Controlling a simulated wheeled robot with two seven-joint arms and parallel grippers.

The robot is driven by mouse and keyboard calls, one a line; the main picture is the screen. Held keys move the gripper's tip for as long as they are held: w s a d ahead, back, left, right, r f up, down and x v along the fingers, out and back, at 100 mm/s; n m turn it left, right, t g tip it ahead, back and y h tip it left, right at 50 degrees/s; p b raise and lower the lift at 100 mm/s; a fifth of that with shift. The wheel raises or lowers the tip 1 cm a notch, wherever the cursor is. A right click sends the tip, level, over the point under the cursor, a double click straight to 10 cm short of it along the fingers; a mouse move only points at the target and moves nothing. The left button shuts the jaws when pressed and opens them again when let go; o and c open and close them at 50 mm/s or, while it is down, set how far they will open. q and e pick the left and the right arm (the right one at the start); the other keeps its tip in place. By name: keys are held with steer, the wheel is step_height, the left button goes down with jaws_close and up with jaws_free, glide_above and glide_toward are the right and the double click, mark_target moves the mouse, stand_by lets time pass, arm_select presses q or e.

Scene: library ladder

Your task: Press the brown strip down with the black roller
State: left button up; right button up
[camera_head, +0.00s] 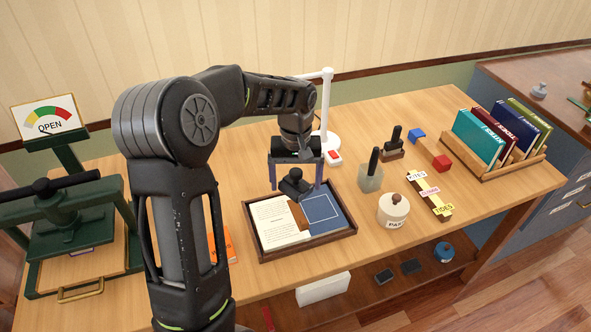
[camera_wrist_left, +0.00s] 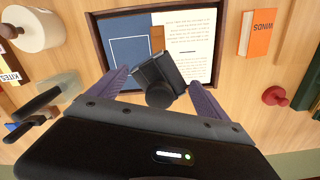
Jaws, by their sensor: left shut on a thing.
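My left gripper (camera_head: 296,187) is shut on the black roller (camera_head: 293,182), which shows between its fingers in the left wrist view too (camera_wrist_left: 158,80). The roller is over the far part of the brown strip (camera_head: 299,215). The strip (camera_wrist_left: 157,38) runs along the seam between a white printed page (camera_head: 275,222) and a blue cover (camera_head: 325,213). The roller hides the strip's far end. I cannot tell whether the roller touches the strip. Page, cover and strip lie in a dark wooden tray (camera_head: 300,252). My right gripper is not in view.
A white lamp (camera_head: 327,110) stands behind the tray. A glass pot (camera_head: 370,180), a paste jar (camera_head: 393,211) and a label strip (camera_head: 430,196) are to its right. An orange book (camera_wrist_left: 259,33) lies left of the tray. A green press (camera_head: 70,225) stands far left.

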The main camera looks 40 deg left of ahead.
mark_target(296, 210)
arm_select(q)
steer(key=shift+s+d+r, duration=0.15)
steer(key=shift+s, duration=0.05)
steer(key=shift+f+b, duration=1.4)
steer(key=shift+f, duration=0.55)
steer(key=shift+f+b, duration=0.75)
steer(key=shift+f, duration=0.4)
steer(key=shift+f+b, duration=0.35)
steer(key=shift+f, duration=0.2)
steer(key=shift+r+p, duration=2.55)
steer(key=shift+r, duration=1)
